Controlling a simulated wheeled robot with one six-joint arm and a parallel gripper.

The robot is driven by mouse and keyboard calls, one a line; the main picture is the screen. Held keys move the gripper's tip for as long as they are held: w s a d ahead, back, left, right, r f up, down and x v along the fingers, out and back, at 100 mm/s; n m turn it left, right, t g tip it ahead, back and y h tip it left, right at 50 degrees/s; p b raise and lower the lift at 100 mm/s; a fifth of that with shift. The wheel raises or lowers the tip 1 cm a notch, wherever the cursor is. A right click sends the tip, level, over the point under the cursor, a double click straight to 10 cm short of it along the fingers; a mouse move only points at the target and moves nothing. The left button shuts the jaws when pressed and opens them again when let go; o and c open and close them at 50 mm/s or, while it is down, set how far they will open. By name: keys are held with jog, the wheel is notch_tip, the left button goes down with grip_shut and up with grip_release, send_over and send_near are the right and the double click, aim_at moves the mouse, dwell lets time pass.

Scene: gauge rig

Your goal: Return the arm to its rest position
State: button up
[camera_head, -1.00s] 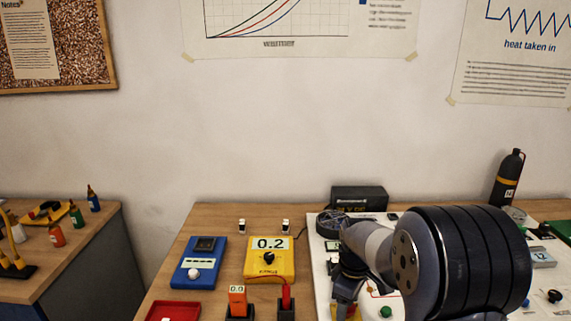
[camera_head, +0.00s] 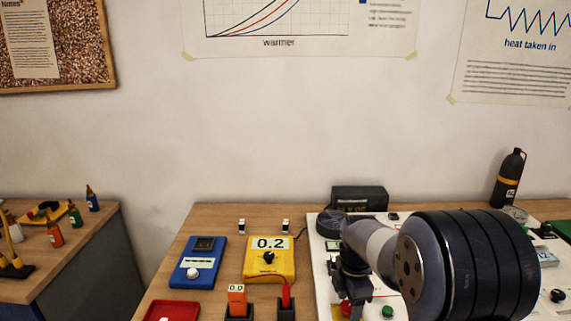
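My arm, with a grey link and a wide black ribbed joint, fills the lower right of the head view. My gripper (camera_head: 352,290) hangs below the grey link, dark and pointing down over the white board (camera_head: 322,270). Its fingertips are small and partly lost against the board, so I cannot tell whether they are apart. A red knob on a yellow base (camera_head: 346,311) shows just below it. I cannot tell whether they touch. The arm hides much of the board.
A yellow meter (camera_head: 270,268) reading 0.2 and a blue box (camera_head: 198,270) stand left of the board. A red tray (camera_head: 172,312), an orange block (camera_head: 237,299) and a red probe in a holder (camera_head: 286,305) are in front. A black bottle (camera_head: 509,180) stands at the back right.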

jog(key=shift+n, duration=1.1)
jog(key=shift+r, duration=1.2)
jog(key=shift+s, duration=0.1)
